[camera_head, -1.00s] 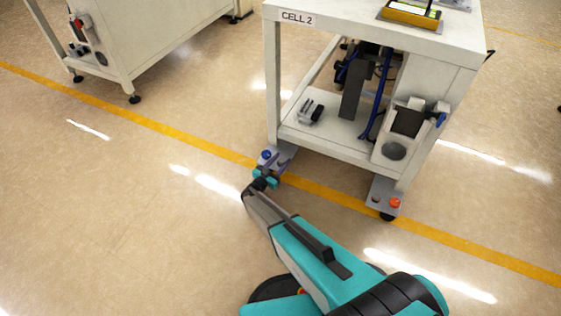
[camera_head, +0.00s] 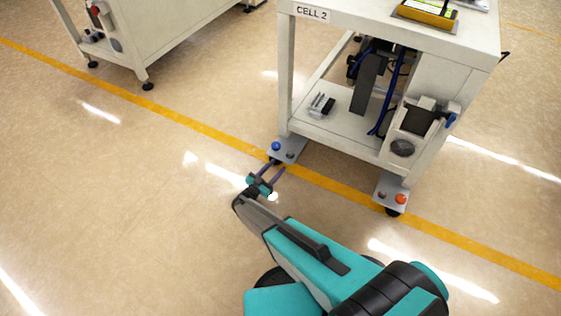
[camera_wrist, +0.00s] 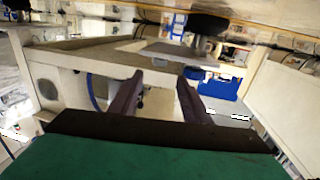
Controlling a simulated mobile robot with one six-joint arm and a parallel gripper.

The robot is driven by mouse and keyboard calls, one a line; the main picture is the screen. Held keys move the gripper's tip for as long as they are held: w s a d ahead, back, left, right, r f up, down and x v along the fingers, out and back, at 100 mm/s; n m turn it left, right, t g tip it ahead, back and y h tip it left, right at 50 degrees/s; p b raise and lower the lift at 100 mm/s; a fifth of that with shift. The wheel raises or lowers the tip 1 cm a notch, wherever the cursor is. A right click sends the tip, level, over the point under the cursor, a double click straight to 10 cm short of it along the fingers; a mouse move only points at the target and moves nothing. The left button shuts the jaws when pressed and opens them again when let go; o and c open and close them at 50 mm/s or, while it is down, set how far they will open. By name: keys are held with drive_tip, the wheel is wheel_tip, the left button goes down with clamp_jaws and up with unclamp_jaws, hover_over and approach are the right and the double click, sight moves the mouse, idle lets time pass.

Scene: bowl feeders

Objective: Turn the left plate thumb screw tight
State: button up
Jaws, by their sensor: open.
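The left plate (camera_head: 297,145) is a grey foot plate at the near left leg of the CELL 2 bench. It carries a blue round thumb screw (camera_head: 276,146) and a smaller dark knob (camera_head: 291,155). My gripper (camera_head: 276,171) is open and empty, with its two fingers pointing at the plate from just in front, apart from the screw in the picture. In the wrist view the scene looks upside down. My open fingers (camera_wrist: 159,80) show there, and a blue round knob (camera_wrist: 195,73) lies near the right fingertip, under the pale plate (camera_wrist: 160,54).
The right plate (camera_head: 387,184) carries an orange knob (camera_head: 401,199) and a small dark knob. The bench's lower shelf (camera_head: 345,130) holds a small grey part, cables and a dark column. Another white bench (camera_head: 170,40) stands back left. The floor to the left is clear.

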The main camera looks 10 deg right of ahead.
drive_tip(key=shift+v, duration=1.15)
drive_tip(key=shift+r, duration=0.1)
